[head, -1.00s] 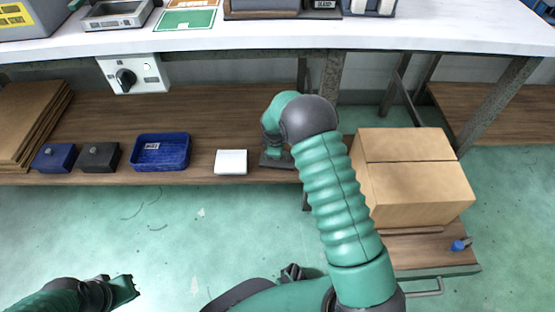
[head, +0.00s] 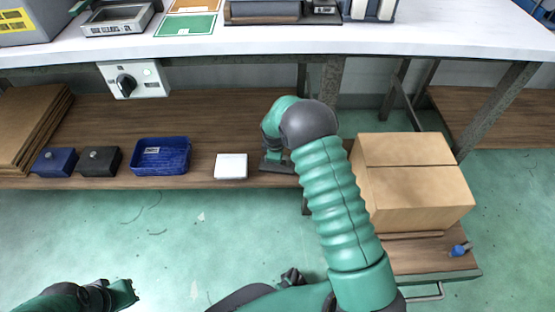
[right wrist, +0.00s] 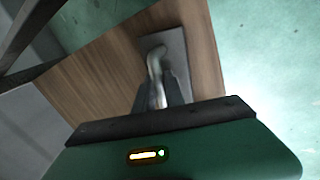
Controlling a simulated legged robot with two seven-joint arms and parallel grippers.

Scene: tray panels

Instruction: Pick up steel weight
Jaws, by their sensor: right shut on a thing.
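The steel weight shows in the right wrist view (right wrist: 174,52) as a grey rectangular plate with a bent metal handle, over the brown wooden shelf. My right gripper (right wrist: 162,92) is shut on its handle. In the head view my right gripper (head: 275,160) is low at the shelf's front edge, right of a white box; my arm hides much of it, and I cannot tell whether the weight touches the shelf. My left gripper (head: 130,291) is at the lower left over the green floor, apart from the weight; its jaw opening is unclear.
On the wooden shelf (head: 210,120) stand a blue box (head: 54,162), a black box (head: 100,161), a blue tray (head: 184,170) and the white box (head: 231,166). The white tabletop (head: 400,37) is above. A cardboard box (head: 415,195) sits on a low cart at right.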

